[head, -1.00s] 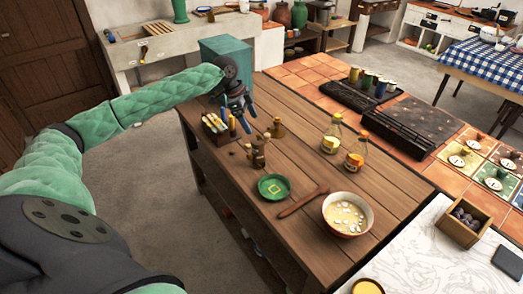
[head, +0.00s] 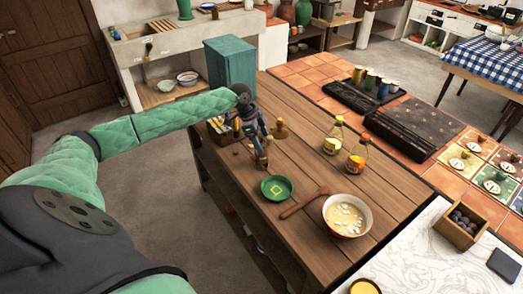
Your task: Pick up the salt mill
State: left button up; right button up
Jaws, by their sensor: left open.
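A small brown and gold mill-shaped object (head: 262,161), which looks like the salt mill, stands on the wooden table near its left edge. My left gripper (head: 260,146) is open right over it, pointing down, and hides its upper part. I cannot tell whether the fingers touch it. A squat brass-coloured piece (head: 281,131) stands just behind and to the right of the gripper. My right gripper is not in view.
A box of small items (head: 222,131) sits left of the gripper, partly covered by my arm. A green dish (head: 276,188), a wooden spoon (head: 303,203), a bowl (head: 347,215) and two bottles (head: 334,138) (head: 357,156) stand nearby.

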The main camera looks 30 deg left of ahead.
pick_arm(q)
jog(key=shift+f, duration=0.15)
jog(key=c, duration=1.6)
grip_shut()
